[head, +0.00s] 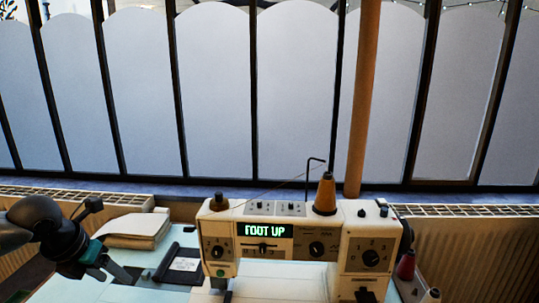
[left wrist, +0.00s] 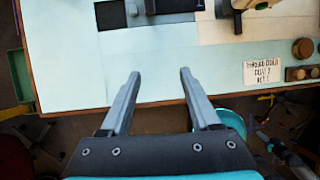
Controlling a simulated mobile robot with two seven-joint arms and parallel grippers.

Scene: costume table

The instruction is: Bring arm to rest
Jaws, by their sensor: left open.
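My left arm comes in from the left in the head view. Its gripper (head: 112,272) hangs over the left part of the pale blue table (head: 135,292), left of the white sewing machine (head: 290,244). In the left wrist view the two fingers of the left gripper (left wrist: 160,73) stand wide apart with nothing between them. They point across the front edge of the table (left wrist: 75,68), whose surface shows beyond them. My right gripper shows in neither view.
The machine has a green "FOOT UP" display and a cone of orange thread (head: 325,194). A folded cloth stack (head: 134,230) and a dark pad (head: 180,265) lie left of it. A paper label (left wrist: 262,71) lies near the table's front edge. The table's front left is clear.

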